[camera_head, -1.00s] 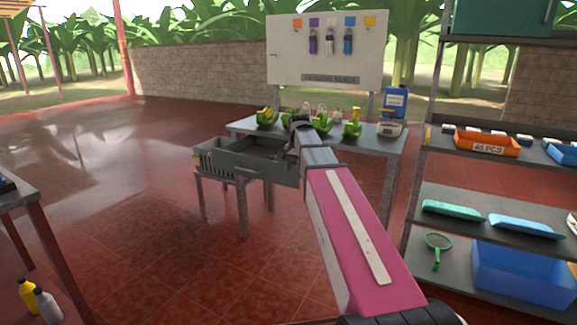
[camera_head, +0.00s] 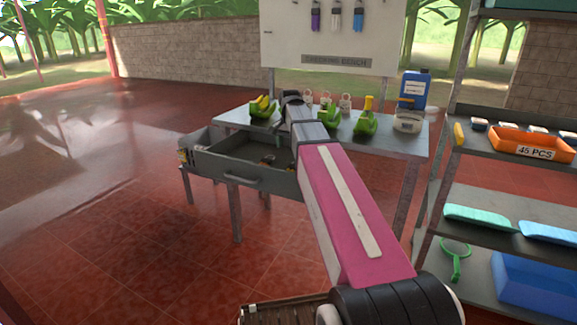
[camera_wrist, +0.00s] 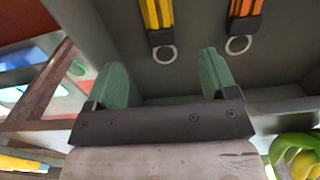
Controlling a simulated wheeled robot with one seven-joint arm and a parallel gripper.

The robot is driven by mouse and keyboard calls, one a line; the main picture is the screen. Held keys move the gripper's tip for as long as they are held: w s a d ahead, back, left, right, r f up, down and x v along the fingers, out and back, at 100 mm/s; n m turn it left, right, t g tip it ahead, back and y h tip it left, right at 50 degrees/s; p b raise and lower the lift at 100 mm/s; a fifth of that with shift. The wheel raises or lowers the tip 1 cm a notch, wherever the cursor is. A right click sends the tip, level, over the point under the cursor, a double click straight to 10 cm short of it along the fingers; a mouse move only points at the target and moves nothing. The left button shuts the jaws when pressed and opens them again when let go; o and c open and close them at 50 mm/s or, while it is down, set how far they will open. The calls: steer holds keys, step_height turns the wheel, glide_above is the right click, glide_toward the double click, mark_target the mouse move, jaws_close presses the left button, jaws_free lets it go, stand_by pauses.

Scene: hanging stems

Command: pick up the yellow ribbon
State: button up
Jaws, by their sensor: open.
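The yellow ribbon (camera_wrist: 158,14) shows at the top of the wrist view. It is a folded yellow strip with a dark clip and a metal ring at its near end. It lies in a grey drawer (camera_head: 225,177), which also shows in the wrist view (camera_wrist: 200,60). My gripper (camera_wrist: 162,72) is open, with green finger pads and nothing between them. The ribbon lies ahead of the fingers, apart from them. In the head view my arm hides the gripper, and I cannot clearly make out the yellow ribbon there.
An orange ribbon (camera_wrist: 243,14) with a similar ring lies right of the yellow one. Behind the drawer is a grey table (camera_head: 395,142) with green bunches (camera_head: 329,118), padlocks and a blue jug (camera_head: 414,90). A shelf rack (camera_head: 480,170) stands right. Floor is open at left.

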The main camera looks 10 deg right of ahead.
glide_above(291, 169)
steer(key=f, duration=0.5)
steer(key=shift+s+a+f, duration=0.15)
steer(key=shift+a+f, duration=0.15)
steer(key=shift+d+f, duration=0.15)
steer(key=shift+f, duration=1.15)
steer(key=shift+d+f, duration=0.15)
steer(key=shift+f, duration=1.15)
steer(key=c, duration=1)
